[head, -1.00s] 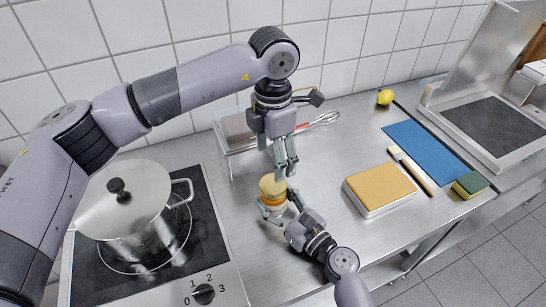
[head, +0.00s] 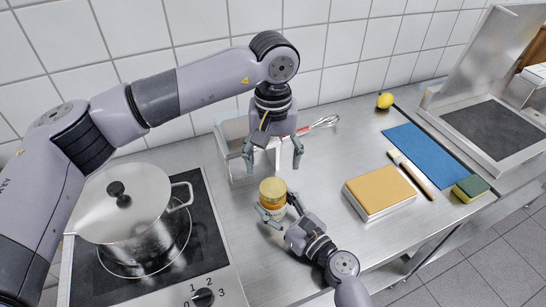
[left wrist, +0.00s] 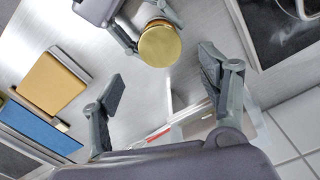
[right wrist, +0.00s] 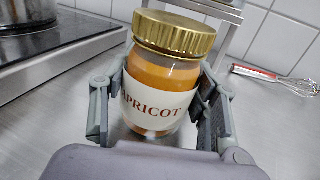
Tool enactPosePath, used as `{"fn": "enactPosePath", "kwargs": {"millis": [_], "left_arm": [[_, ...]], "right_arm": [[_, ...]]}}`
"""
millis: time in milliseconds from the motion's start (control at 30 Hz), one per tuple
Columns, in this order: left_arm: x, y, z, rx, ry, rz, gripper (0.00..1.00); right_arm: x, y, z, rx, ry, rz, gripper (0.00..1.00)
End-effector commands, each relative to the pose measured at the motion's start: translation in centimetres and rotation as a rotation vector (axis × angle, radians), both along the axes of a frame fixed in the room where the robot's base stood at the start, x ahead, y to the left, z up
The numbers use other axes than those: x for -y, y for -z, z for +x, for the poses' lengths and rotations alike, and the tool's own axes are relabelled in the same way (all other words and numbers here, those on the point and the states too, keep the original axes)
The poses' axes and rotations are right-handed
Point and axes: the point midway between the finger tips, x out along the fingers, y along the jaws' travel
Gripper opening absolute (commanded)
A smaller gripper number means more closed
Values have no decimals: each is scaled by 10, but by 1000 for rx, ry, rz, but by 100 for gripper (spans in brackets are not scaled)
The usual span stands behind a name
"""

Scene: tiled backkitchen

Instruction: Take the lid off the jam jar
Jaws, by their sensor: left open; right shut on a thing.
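The jam jar (head: 272,211) holds orange jam and carries a white label reading "APRICOT" in the right wrist view (right wrist: 157,105). Its gold lid (right wrist: 174,33) sits on top of the jar; it also shows in the left wrist view (left wrist: 160,44). My right gripper (head: 274,214) is shut on the jar body below the lid, one finger on each side. The jar looks slightly tilted in the right wrist view. My left gripper (head: 273,160) is open and empty above and behind the jar, its fingers pointing down and apart from the lid.
A steel pot (head: 134,218) with a lid stands on the cooktop to the left. A whisk (head: 318,126) lies by a small raised stand behind my left gripper. A yellow-topped block (head: 379,192), brush (head: 411,175), blue cloth (head: 432,152), sponge (head: 470,187) and lemon (head: 385,101) are to the right.

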Motion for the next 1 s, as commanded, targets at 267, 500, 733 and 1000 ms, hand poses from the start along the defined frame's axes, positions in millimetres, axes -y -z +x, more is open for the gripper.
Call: {"fn": "enactPosePath", "kwargs": {"millis": [267,500,733,1000], "left_arm": [[0,0,0,0,519,0,69],[0,0,0,0,746,0,69],[0,20,-1,-3,777,-2,69],[0,61,-1,-3,774,-2,69]], "right_arm": [[0,1,0,-1,0,-2,0],[0,1,0,-1,0,-2,0],[0,1,0,-1,0,-2,0],[0,1,0,-1,0,-2,0]]}}
